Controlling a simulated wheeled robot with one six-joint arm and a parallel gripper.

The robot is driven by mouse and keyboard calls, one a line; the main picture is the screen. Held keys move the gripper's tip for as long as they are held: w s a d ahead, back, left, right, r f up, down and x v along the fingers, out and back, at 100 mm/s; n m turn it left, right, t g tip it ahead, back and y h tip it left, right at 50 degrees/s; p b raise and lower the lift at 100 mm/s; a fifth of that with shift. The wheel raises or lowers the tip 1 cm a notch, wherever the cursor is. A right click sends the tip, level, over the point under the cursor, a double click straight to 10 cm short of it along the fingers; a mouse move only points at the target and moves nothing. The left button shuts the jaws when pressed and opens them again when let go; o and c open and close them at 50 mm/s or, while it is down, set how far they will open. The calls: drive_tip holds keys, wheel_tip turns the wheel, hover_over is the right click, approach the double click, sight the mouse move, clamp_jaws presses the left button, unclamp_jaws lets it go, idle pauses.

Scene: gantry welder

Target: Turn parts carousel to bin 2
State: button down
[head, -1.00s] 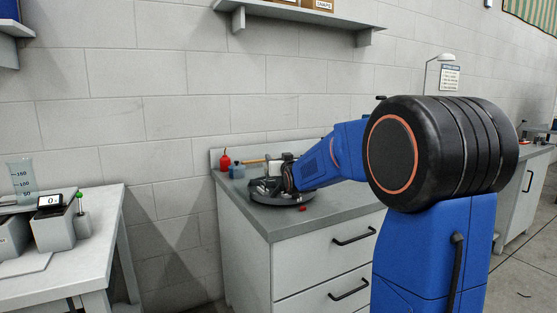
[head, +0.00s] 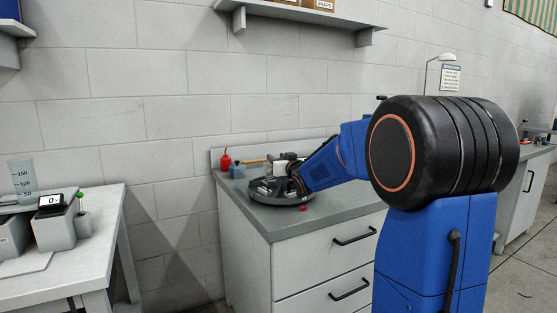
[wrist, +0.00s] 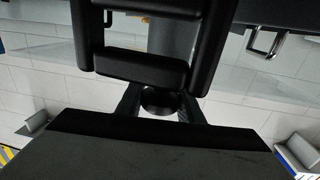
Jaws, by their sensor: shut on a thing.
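The parts carousel (head: 283,199) is a dark round tray on the grey cabinet top, with small light and grey parts in it. My gripper (head: 287,178) is at the carousel, over its right half; its fingertips are hard to make out in the head view. In the wrist view my gripper (wrist: 160,104) has its dark fingers close on both sides of a dark round piece, which seems to be part of the carousel. Bin numbers cannot be read, and my wrist hides part of the tray.
The wall rises close behind. A bench with a display (head: 50,201) stands at left.

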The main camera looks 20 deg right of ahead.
drive_tip(key=shift+a+n+y, duration=0.25)
drive_tip(key=shift+n+y, duration=0.5)
drive_tip(key=shift+y, duration=0.45)
drive_tip(key=shift+a+n+y, duration=0.2)
drive_tip(key=shift+n+y, duration=0.55)
drive_tip(key=shift+y, duration=0.45)
drive_tip(key=shift+s+a+n+g+y, duration=0.1)
drive_tip(key=shift+a+n+g+y, duration=0.1)
drive_tip(key=shift+n+g+y, duration=0.45)
drive_tip(key=shift+s+a+n+g+y, duration=0.1)
drive_tip(key=shift+a+n+g+y, duration=0.1)
drive_tip(key=shift+n+y, duration=0.7)
drive_tip(key=shift+s+a+n+g+y, duration=0.15)
drive_tip(key=shift+n+g+y, duration=0.25)
drive_tip(key=shift+y, duration=0.75)
drive_tip(key=shift+s+a+n+g+y, duration=0.1)
drive_tip(key=shift+a+n+g+y, duration=0.15)
drive_tip(key=shift+n+g+y, duration=0.6)
drive_tip(key=shift+s+a+n+g+y, duration=0.1)
drive_tip(key=shift+a+n+g+y, duration=0.1)
drive_tip(key=shift+n+g+y, duration=0.65)
drive_tip(key=shift+s+a+n+g+y, duration=0.25)
drive_tip(key=shift+n+g+y, duration=0.4)
drive_tip(key=shift+g+y, duration=0.2)
drive_tip(key=shift+s+a+n+g+y, duration=0.1)
drive_tip(key=shift+s+n+g+y, duration=0.1)
drive_tip(key=shift+n+g+y, duration=0.5)
drive_tip(key=shift+s+g+y, duration=0.1)
drive_tip(key=shift+g+y, duration=0.15)
drive_tip(key=shift+g, duration=0.35)
